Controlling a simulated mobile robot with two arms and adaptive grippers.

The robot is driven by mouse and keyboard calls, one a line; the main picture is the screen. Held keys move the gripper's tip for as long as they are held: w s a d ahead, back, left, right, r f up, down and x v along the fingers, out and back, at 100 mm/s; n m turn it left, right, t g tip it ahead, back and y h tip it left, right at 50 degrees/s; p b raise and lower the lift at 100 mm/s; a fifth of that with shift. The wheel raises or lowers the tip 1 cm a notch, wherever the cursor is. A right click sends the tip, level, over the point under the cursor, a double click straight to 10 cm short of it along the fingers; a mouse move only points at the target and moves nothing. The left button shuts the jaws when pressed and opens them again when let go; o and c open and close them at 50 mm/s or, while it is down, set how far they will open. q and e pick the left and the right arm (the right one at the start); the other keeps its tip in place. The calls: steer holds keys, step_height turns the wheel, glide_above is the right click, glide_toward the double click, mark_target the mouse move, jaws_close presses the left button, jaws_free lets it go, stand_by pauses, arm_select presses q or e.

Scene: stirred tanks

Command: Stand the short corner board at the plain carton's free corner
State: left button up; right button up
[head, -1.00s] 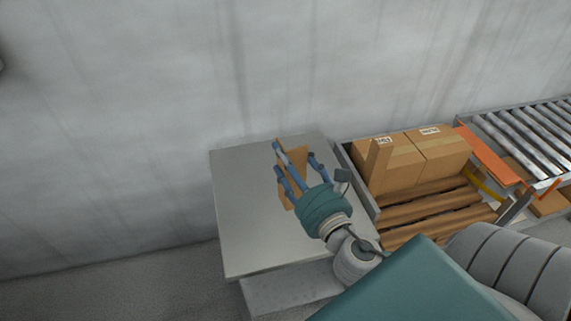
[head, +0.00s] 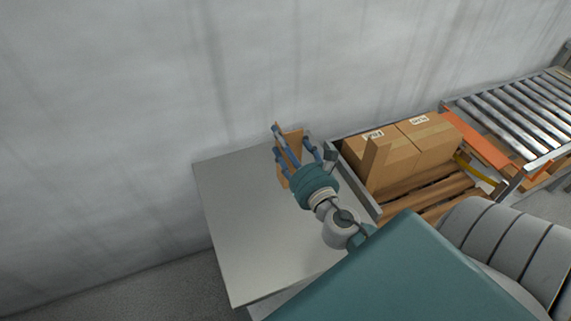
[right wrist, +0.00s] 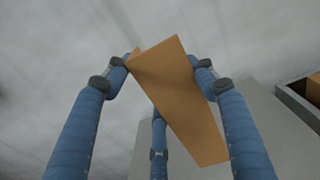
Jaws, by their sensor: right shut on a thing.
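The short corner board (head: 295,141) is a brown angled piece. My right gripper (head: 288,145) is shut on it, with blue fingers on both sides, above the far right part of the grey table. The board also shows between the fingers in the right wrist view (right wrist: 182,98), tilted in that picture. Two brown cartons stand side by side on the pallet, a left carton (head: 399,160) and a right carton (head: 436,143). Both carry a white label on top, so I cannot tell which is the plain one. Another board (head: 374,162) stands upright at the left carton's near left corner. My left gripper is out of view.
The grey table (head: 230,215) is bare at its left and front. A grey rim (head: 358,190) edges the wooden pallet (head: 412,192). An orange bar (head: 480,140) and a roller conveyor (head: 515,110) lie right of the cartons. A wall rises behind.

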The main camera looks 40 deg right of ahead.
mark_target(288, 159)
step_height(288, 159, down, 5)
steer(key=shift+r+b, duration=0.1)
steer(key=shift+b, duration=0.8)
step_height(288, 159, down, 4)
steer(key=shift+f+b, duration=0.1)
steer(key=shift+b, duration=1.05)
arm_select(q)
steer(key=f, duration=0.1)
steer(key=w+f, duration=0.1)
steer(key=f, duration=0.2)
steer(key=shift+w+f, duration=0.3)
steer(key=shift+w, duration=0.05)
arm_select(e)
steer(key=o, duration=1.3)
